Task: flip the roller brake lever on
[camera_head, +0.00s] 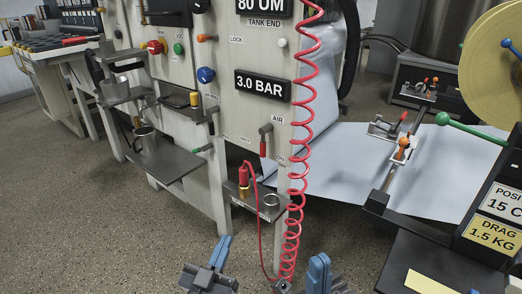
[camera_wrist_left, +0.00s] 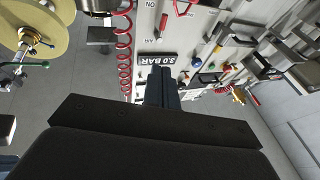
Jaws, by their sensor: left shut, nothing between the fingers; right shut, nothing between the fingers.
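No lever in view carries a readable brake label, so I cannot tell for certain which is the roller brake lever. A lever with a green ball end (camera_head: 442,119) reaches left from the dark stand beside the yellow roll at the right. My left gripper (camera_head: 221,250) is low in the head view, left of centre, shut and empty. Its shut fingers also show in the left wrist view (camera_wrist_left: 162,88), facing the machine panel. My right gripper (camera_head: 319,268) is at the bottom middle, shut and empty. Both are well apart from the green-ended lever.
The machine panel (camera_head: 235,125) stands ahead, with a red-handled air lever (camera_head: 263,142) and a coiled red hose (camera_head: 298,150). A small shelf (camera_head: 250,203) projects from it. The pale paper web (camera_head: 340,160) spans behind an orange-knobbed clamp (camera_head: 403,143). Open floor lies left.

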